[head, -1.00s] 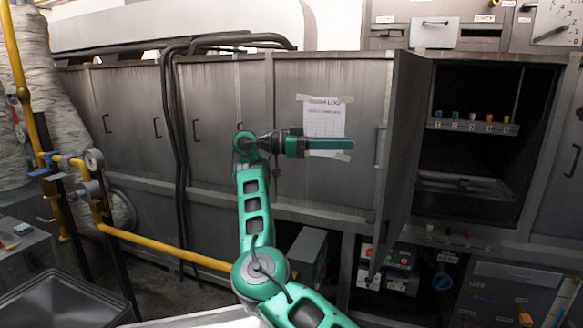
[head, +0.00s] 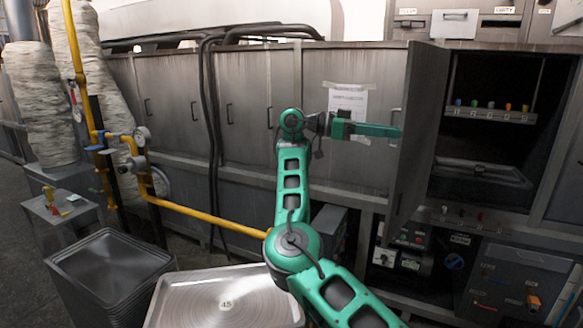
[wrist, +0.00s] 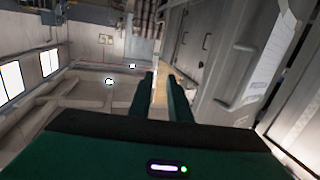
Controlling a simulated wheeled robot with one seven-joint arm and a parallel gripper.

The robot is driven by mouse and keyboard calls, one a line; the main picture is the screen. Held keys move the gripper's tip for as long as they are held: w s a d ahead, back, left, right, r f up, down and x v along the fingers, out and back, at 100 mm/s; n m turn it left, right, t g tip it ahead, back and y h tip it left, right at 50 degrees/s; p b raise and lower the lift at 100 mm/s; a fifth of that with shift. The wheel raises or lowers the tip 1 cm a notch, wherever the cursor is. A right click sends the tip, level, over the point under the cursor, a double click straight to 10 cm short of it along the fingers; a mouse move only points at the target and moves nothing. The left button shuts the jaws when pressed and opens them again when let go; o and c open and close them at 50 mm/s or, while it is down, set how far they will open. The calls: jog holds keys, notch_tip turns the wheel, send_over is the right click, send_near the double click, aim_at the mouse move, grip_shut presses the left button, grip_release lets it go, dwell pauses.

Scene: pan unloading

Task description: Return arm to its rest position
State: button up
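My gripper (head: 398,131) is held out level to the right at the end of my green arm, in front of the closed cabinet doors and the taped paper sheet. In the wrist view its two dark green fingers (wrist: 160,80) stand a little apart, with a narrow gap and nothing between them. The pan (head: 225,283), a shiny metal one marked 45, lies at the bottom of the head view, left of my arm. A stack of dark pans (head: 108,262) stands at its left.
An open cabinet door (head: 417,140) juts out just right of my gripper. Beyond it is an open compartment with a dark pan (head: 483,174) inside. A yellow pipe (head: 205,217) runs along the cabinets. A small grey table (head: 62,215) stands at the left.

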jog(key=s+d+r+g+y, duration=0.1)
jog(key=s+d+g+y, duration=0.3)
jog(key=d, duration=0.7)
jog(key=s+d+t+y, duration=0.15)
jog(key=s+d, duration=0.35)
jog(key=d, duration=0.7)
jog(key=s+d+f+n+g+y, duration=0.1)
jog(key=s+d+f+y, duration=0.75)
jog(key=s+d, duration=0.75)
jog(key=s+a+f+n+t+y, duration=0.2)
jog(key=s+a+f+n, duration=0.15)
jog(key=s+f, duration=0.75)
jog(key=s+a+f+n+t, duration=0.2)
jog(key=s+a+f+n, duration=0.1)
jog(key=a, duration=0.7)
jog(key=s+a+f+n+t+y, duration=0.1)
jog(key=s+a+f+n+t, duration=0.1)
jog(key=s+a+n, duration=0.4)
jog(key=s+a+f, duration=0.1)
jog(key=a, duration=0.2)
jog(key=shift+a+f+t, duration=0.15)
jog(key=shift+a+t, duration=0.2)
